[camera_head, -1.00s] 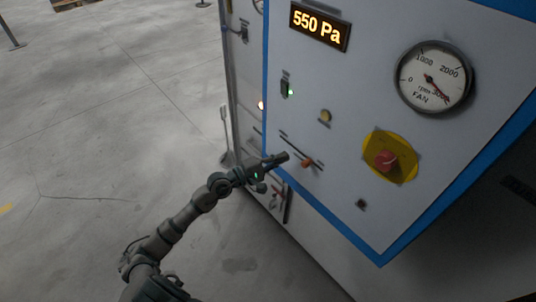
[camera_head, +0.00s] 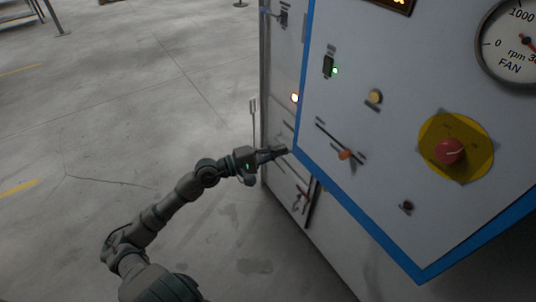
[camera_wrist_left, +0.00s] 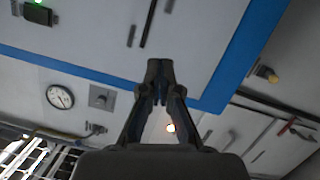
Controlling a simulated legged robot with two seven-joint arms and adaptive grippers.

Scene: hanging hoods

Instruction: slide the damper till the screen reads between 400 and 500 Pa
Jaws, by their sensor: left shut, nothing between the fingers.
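The damper slider has an orange knob (camera_head: 345,155) in a dark slanted slot on the white panel (camera_head: 400,120). The screen (camera_head: 400,3) is cut off at the top edge of the head view, so its number cannot be read. My left gripper (camera_head: 284,151) is shut and empty, just left of the panel's blue edge and apart from the knob. In the left wrist view my left gripper (camera_wrist_left: 160,66) points at the blue-edged panel. My right gripper is in neither view.
On the panel are a red stop button on a yellow plate (camera_head: 451,151), a yellow button (camera_head: 375,97), a switch with a green light (camera_head: 329,66) and a fan gauge (camera_head: 512,45). The grey floor (camera_head: 120,110) on the left is open.

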